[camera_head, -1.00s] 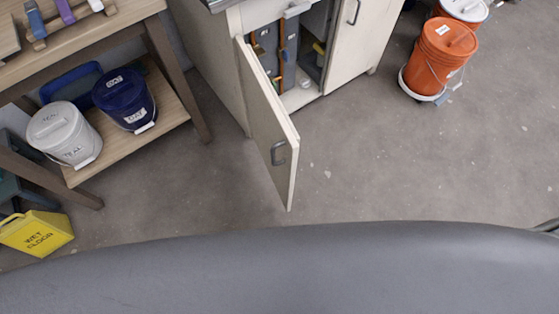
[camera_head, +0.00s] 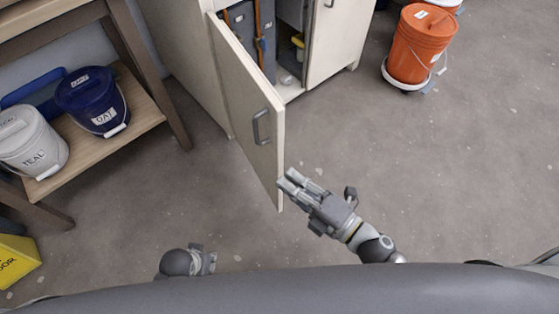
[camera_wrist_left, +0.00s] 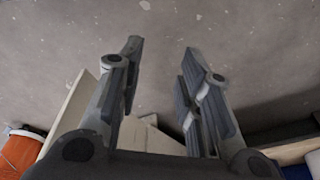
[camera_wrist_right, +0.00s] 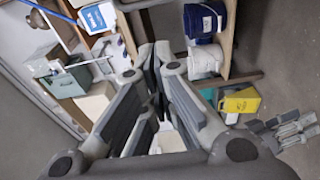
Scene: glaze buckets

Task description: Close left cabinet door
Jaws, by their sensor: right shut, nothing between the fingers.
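The left cabinet door (camera_head: 250,110) stands wide open, swung out toward me. Its grey handle (camera_head: 261,127) is on the face turned to the left. My right gripper (camera_head: 287,181) is just right of the door's free edge, near its lower end; I cannot tell whether it touches. In the right wrist view its fingers (camera_wrist_right: 153,50) are together and empty. My left gripper (camera_head: 208,262) is low in the head view, left of the door and apart from it, partly hidden by my body. In the left wrist view its fingers (camera_wrist_left: 163,60) are spread with nothing between them.
The right cabinet door (camera_head: 335,45) is closed. Grey binder-like items (camera_head: 240,25) stand inside the open cabinet. At left, a wooden shelf (camera_head: 130,135) holds a white bucket (camera_head: 35,150) and a blue one (camera_head: 88,95). An orange bucket (camera_head: 420,45) stands right. The floor between is clear.

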